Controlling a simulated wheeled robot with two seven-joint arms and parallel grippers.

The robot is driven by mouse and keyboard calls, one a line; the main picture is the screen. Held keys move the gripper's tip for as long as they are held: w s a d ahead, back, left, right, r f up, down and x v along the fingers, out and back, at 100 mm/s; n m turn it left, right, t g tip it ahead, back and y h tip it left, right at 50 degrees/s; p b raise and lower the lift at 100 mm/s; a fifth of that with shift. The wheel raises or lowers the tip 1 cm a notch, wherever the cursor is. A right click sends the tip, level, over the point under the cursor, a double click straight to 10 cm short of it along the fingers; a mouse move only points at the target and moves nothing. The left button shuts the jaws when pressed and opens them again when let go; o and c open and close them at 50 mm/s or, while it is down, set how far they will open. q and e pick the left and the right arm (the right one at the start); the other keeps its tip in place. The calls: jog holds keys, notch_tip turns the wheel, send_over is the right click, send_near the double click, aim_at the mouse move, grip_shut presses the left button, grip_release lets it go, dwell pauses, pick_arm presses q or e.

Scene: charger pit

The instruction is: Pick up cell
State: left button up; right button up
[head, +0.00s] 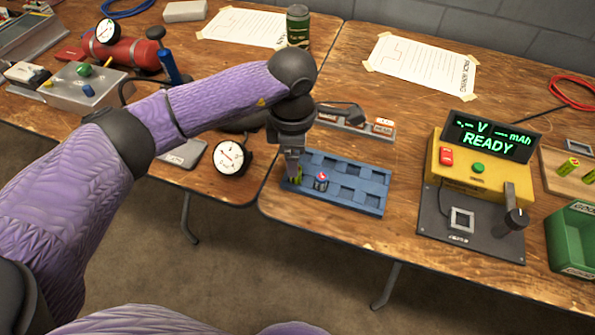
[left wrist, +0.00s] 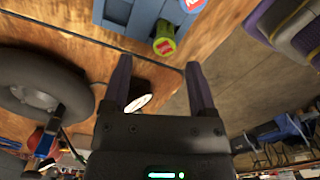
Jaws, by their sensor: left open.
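A blue tray (head: 360,200) with square pockets lies at the front edge of the right table. A green cell (head: 298,175) stands at its left end, partly hidden by my left gripper (head: 293,172). A second cell with a red-and-white top (head: 321,178) stands in the pocket to its right. In the left wrist view my left gripper (left wrist: 159,72) is open and nothing is between its fingers. The green cell (left wrist: 163,44) with a red top is just beyond the fingertips, apart from them; the blue tray (left wrist: 130,17) is behind it. My right gripper is not in view.
A yellow tester (head: 470,170) reading READY stands right of the tray, with a green bin (head: 572,240) beyond. A grey labelled rack (head: 350,125) lies behind the tray. A round gauge (head: 231,160) is to the left, near the gap between tables.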

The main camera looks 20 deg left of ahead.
pick_arm(q)
jog(key=f+b, duration=0.1)
jog(key=f, duration=0.3)
jog(key=shift+s+d+f+b, duration=0.15)
jog(key=shift+d+f+b, duration=0.05)
jog(key=shift+f+b, duration=0.2)
jog(key=shift+r, duration=0.15)
grip_shut()
